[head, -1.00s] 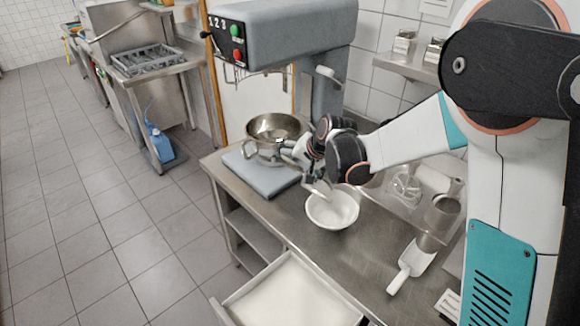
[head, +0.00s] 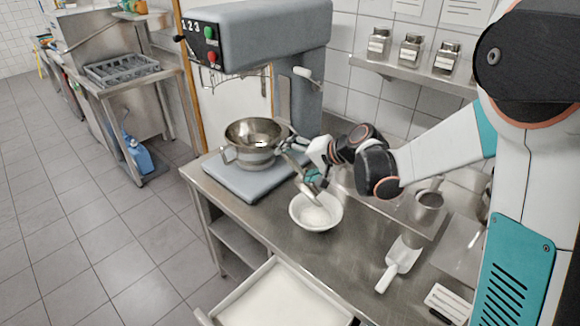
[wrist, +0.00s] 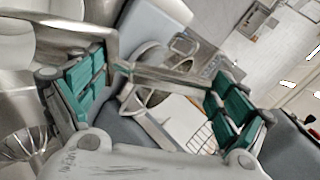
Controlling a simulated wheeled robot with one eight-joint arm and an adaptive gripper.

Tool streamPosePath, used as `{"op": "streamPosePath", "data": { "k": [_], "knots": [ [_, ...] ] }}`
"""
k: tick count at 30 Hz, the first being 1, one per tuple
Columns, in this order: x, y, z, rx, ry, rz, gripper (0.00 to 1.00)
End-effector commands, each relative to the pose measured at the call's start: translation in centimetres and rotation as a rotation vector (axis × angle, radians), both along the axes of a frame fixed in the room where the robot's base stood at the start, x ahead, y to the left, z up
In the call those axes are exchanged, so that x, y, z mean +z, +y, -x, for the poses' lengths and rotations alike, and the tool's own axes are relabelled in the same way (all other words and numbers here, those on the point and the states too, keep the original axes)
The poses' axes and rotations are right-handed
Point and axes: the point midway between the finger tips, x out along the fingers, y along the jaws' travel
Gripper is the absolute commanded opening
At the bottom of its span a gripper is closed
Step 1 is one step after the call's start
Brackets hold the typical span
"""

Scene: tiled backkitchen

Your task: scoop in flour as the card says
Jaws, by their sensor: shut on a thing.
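My gripper (head: 300,165) is above the back left of the white bowl (head: 335,218). It is shut on a metal tool (wrist: 165,76), whose bar runs between the teal finger pads in the wrist view. In the head view, its lower part slants down toward the bowl; I cannot tell whether it touches. A pale, flour-like heap (head: 315,216) lies in the bowl. A white scoop (head: 403,258) lies on the bench to the right. An open bin of white flour (head: 275,298) is at the front. A small printed card (head: 447,301) lies at lower right.
A steel mixing bowl (head: 250,157) sits on a grey slab (head: 232,184) under the mixer (head: 262,35), close left of my gripper. A steel canister (head: 427,203) stands at the right. Several jars (head: 411,50) stand on the wall shelf. The bench front (head: 345,265) is clear.

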Motion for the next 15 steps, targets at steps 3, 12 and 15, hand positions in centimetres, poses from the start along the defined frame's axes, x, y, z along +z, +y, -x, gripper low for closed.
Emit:
{"op": "streamPosePath", "data": {
  "k": [3, 12, 15],
  "knots": [
    [0.2, -0.8, 0.1, -0.003, -0.010, -0.040, 0.43],
    [0.6, -2.6, 0.5, -0.003, -0.035, -0.150, 0.43],
    [0.7, -3.1, 0.6, -0.004, -0.040, -0.183, 0.43]
  ]
}}
